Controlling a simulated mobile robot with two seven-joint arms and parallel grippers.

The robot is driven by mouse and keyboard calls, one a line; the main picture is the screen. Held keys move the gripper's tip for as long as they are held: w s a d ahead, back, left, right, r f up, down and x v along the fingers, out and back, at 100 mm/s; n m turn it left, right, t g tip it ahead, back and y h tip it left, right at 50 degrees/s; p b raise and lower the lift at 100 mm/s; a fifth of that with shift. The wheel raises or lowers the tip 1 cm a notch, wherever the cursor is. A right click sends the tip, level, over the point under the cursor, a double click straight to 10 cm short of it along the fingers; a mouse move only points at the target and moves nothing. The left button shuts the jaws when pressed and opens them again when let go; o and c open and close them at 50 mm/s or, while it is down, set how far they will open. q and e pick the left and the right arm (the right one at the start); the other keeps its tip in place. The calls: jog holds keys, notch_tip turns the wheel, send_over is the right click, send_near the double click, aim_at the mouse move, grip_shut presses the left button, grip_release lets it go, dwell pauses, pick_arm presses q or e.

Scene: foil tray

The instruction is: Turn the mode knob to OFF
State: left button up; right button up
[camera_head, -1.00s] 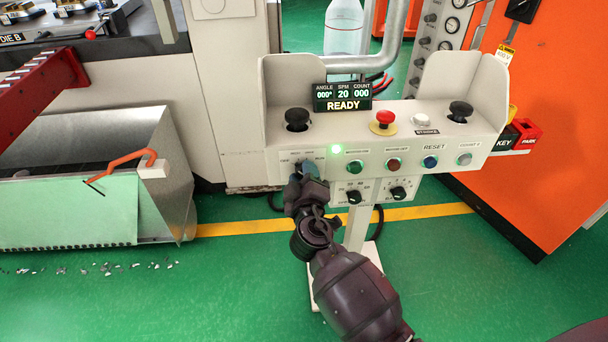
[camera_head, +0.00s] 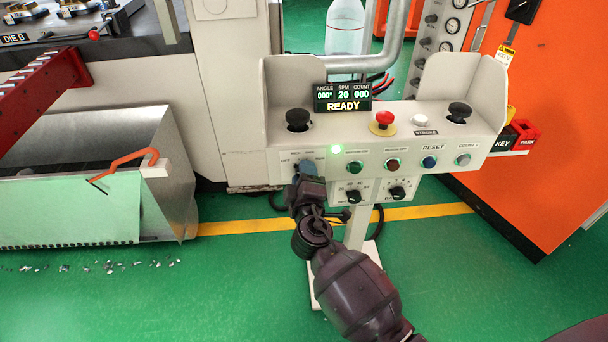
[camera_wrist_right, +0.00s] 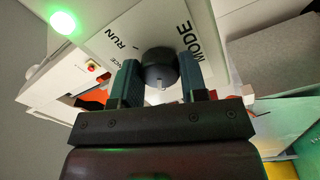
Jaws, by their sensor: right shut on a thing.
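The mode knob (camera_wrist_right: 158,66) is a dark round knob on a white plate in the right wrist view, with MODE and RUN lettering beside it. Its pointer setting cannot be read clearly. My right gripper (camera_wrist_right: 160,82) has one teal finger on each side of the knob and is shut on it. In the head view the right gripper (camera_head: 307,170) is at the left end of the control panel (camera_head: 407,148) and covers the knob. The OFF label shows to the left of the gripper, RUN to the right. My left gripper is not in view.
A lit green lamp (camera_head: 336,149) sits just right of the knob. Push buttons continue right, and two small black dials (camera_head: 397,193) are below. A red mushroom button (camera_head: 384,118) and black palm buttons are on top. The display (camera_head: 342,98) reads READY.

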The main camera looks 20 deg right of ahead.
jog(key=o, duration=0.9)
jog(key=shift+o, duration=0.2)
jog(key=shift+s, duration=0.1)
jog(key=v, duration=1)
jog(key=shift+s+a, duration=0.2)
jog(key=shift+s, duration=0.1)
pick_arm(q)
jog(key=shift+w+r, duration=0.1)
pick_arm(e)
jog(key=shift+d, duration=0.1)
pick_arm(q)
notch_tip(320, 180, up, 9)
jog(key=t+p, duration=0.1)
jog(key=p, duration=0.9)
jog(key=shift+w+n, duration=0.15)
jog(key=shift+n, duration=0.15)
pick_arm(e)
jog(key=s+d+f+m+g+y, duration=0.1)
jog(key=s+d+m+g, duration=0.1)
jog(key=s, duration=0.7)
jog(key=s+d+f+m+g+y, duration=0.2)
jog(key=s+d+m, duration=0.2)
jog(key=s, duration=0.5)
jog(key=s+d+f+m+g+y, duration=0.1)
jog(key=s+d+m+g+y, duration=0.1)
jog(key=s, duration=0.7)
jog(key=shift+s+d+f+m+g, duration=0.15)
jog(key=shift+s+d+m+g, duration=0.2)
jog(key=shift+d+m, duration=0.55)
